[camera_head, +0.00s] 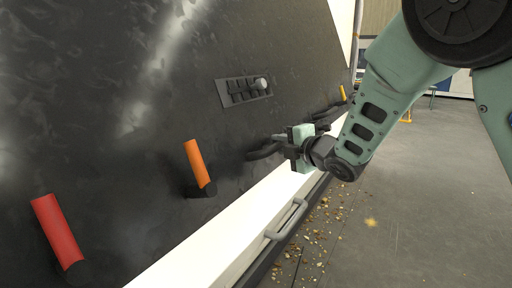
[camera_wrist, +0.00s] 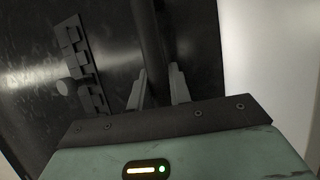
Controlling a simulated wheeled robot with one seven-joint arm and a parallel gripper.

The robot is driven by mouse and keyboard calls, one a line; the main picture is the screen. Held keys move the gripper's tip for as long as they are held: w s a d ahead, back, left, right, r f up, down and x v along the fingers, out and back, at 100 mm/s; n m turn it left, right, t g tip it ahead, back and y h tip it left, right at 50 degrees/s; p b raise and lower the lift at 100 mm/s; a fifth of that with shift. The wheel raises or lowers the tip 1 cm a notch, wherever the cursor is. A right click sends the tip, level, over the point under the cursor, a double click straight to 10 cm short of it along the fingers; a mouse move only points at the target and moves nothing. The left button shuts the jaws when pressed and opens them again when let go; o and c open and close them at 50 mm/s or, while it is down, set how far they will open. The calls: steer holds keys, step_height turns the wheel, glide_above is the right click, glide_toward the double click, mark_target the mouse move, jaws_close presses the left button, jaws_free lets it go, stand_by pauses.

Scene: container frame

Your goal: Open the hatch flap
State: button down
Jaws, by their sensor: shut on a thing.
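The hatch flap (camera_head: 120,130) appears to be the large dark glossy panel filling the left of the head view, sloping and with its lower edge along a white frame. A black handle (camera_head: 262,152) sits near that lower edge. My gripper (camera_head: 279,138) is at this handle with its fingers around it. In the wrist view, the dark handle bar (camera_wrist: 150,40) runs between the two grey fingers of my gripper (camera_wrist: 158,75). The handle's middle is partly hidden by the gripper. The flap looks closed against its frame, though its far edge is hard to judge.
An orange grip (camera_head: 198,163) and a red grip (camera_head: 57,231) stick out from the panel at left. A slotted plate with a pale knob (camera_head: 262,83) sits above my gripper. A grey rail handle (camera_head: 287,221) lies below. Open grey floor (camera_head: 430,200) is at right.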

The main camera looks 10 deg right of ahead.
steer(key=s+d+r, duration=0.4)
steer(key=d, duration=0.2)
steer(key=shift+s+r, duration=0.15)
steer(key=shift+r, duration=0.15)
steer(key=c, duration=1.3)
jaws_free()
steer(key=shift+f, duration=0.25)
steer(key=shift+a, duration=0.1)
steer(key=shift+s, duration=0.15)
